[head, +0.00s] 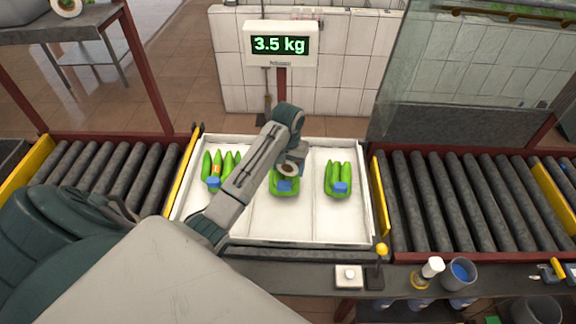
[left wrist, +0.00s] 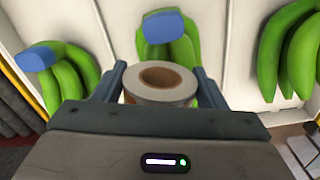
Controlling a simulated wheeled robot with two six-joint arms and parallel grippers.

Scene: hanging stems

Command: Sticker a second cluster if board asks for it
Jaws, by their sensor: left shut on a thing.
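The display board (head: 280,44) reads "3.5 kg" in green. Three green banana clusters with blue pads lie in the white tray (head: 309,226). The left cluster (head: 207,164) has a small orange patch that looks like a sticker (head: 217,169). The middle cluster (head: 273,189) is partly hidden by my arm. The right cluster (head: 339,172) shows no sticker. My left gripper (head: 289,164) is over the middle cluster, shut on a white roll with a brown core (left wrist: 162,85). Whether the roll touches the cluster I cannot tell. My right gripper is out of view.
Roller conveyors flank the tray on the left (head: 100,180) and right (head: 440,200). A front ledge holds a white button box (head: 348,276), a yellow-knobbed lever (head: 382,250), a white-topped bottle (head: 432,267) and a grey cup (head: 459,274). A glass panel (head: 450,70) stands at the back right.

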